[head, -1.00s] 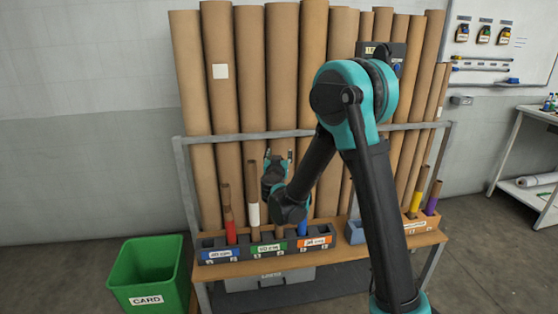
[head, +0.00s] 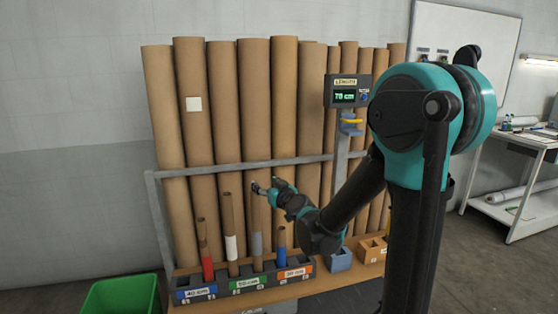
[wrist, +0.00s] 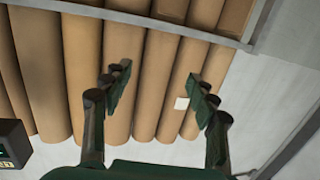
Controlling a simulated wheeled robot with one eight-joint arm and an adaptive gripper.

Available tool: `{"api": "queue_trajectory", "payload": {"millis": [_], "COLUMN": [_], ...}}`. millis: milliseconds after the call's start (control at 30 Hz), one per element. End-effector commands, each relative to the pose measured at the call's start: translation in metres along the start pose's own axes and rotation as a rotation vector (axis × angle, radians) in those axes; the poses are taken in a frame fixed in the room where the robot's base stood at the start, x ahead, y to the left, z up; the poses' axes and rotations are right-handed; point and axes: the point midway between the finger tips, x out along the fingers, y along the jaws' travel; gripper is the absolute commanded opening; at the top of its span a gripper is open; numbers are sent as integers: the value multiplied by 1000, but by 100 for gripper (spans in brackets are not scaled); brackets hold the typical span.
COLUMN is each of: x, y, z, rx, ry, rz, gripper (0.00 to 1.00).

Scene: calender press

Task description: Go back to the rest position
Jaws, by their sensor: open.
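My gripper (head: 261,187) is open and points left in the head view, in front of the large brown rolls. In the wrist view its two fingers (wrist: 159,88) stand wide apart with nothing between them. In the head view, the top of a grey-banded tube (head: 256,243) shows close by the fingertips; I cannot tell whether they touch. That tube stands upright in a dark holder (head: 220,286) with blue, green and orange labels. A red-banded tube (head: 207,268), a white-banded tube (head: 231,248) and a blue-banded tube (head: 281,258) stand there too.
Tall brown rolls (head: 222,100) lean behind a grey metal rail (head: 240,165). A length display (head: 345,92) reads 70 cm, with a blue and yellow cradle (head: 350,125) below. A green bin (head: 120,297) stands at lower left. A white workbench (head: 500,200) stands at right.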

Motion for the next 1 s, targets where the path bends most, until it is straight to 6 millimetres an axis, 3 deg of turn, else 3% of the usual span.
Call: {"api": "queue_trajectory", "payload": {"millis": [267, 400, 600, 700, 800, 1000], "x": [-126, -202, -298, -329, -346, -351], "y": [27, 48, 72, 78, 81, 82], "z": [102, 158, 214, 229, 236, 238], "rx": [72, 143, 243, 277, 296, 301], "ry": [-453, -697, -958, -1032, -1070, -1084], "rz": [-20, 80, 273, 346, 389, 404], "gripper": [59, 59, 59, 59, 59, 59]}}
